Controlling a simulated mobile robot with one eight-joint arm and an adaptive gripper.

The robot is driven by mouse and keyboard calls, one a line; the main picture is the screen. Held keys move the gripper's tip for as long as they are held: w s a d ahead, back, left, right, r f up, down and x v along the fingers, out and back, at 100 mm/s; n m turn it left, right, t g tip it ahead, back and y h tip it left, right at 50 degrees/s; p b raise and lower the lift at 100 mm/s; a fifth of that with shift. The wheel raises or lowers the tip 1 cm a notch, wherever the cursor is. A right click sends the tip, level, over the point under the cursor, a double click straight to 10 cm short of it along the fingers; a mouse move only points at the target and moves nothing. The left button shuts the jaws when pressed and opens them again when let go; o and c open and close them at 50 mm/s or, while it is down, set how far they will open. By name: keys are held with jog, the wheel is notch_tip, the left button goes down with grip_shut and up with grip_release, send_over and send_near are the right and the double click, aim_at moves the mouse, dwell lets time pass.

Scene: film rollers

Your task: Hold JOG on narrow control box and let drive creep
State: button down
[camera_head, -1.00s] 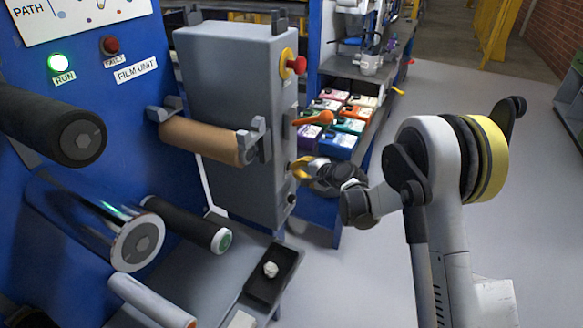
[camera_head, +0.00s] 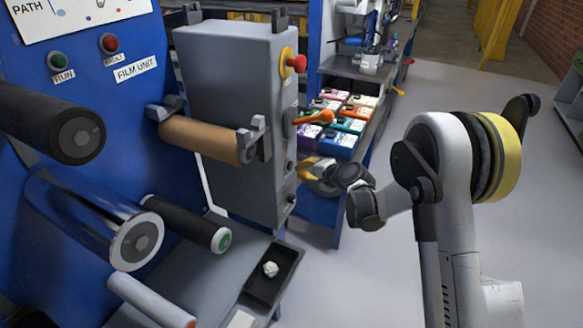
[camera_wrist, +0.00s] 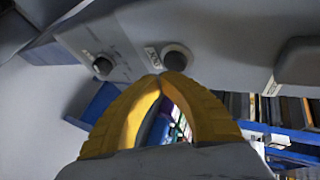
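The narrow control box (camera_head: 235,120) is a tall grey cabinet beside the blue film unit. Its right face carries a red mushroom button (camera_head: 299,63) on yellow, an orange lever (camera_head: 316,118) and dark round buttons low down. In the wrist view, one dark button (camera_wrist: 177,57) has a small label, apparently JOG, beside it; another button (camera_wrist: 103,66) lies to its left. My gripper (camera_head: 300,173) is beside the box's lower right face. In the wrist view, its yellow fingertips (camera_wrist: 158,78) meet just below the labelled button, with nothing between them. A slight gap to the button appears; contact is unclear.
The RUN lamp (camera_head: 60,62) is dark green and the FAULT lamp (camera_head: 109,43) is red. Several rollers, including a brown one (camera_head: 205,140), project from the unit. A black tray (camera_head: 285,265) is below. Coloured boxes (camera_head: 340,145) stand behind my gripper. Floor at right is clear.

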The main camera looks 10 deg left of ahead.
jog(key=shift+d, duration=0.1)
jog(key=d, duration=0.1)
jog(key=s+d, duration=0.1)
jog(key=d, duration=0.2)
jog(key=shift+s+d+b, duration=0.3)
jog(key=shift+s+b, duration=0.05)
jog(key=shift+b, duration=0.05)
dwell(0.4)
jog(key=s+d+r+n+g+h, duration=0.1)
jog(key=s+d+r+n+h, duration=0.1)
jog(key=s+d+r, duration=0.5)
jog(key=s+d+r+n+h, duration=0.2)
jog(key=s+r+n, duration=0.1)
jog(key=s+r, duration=0.6)
jog(key=s+d+n+h, duration=0.1)
jog(key=s+d, duration=0.2)
jog(key=s, duration=0.4)
jog(key=s+d+f+n+h, duration=0.1)
jog(key=s+d, duration=0.3)
jog(key=s, duration=0.4)
jog(key=s+d+n+g+h, duration=0.1)
jog(key=s+d+h, duration=0.1)
jog(key=s, duration=0.5)
jog(key=shift+s+d+f+n+h, duration=0.3)
jog(key=shift+d+n+h, duration=0.1)
jog(key=shift+d, duration=0.35)
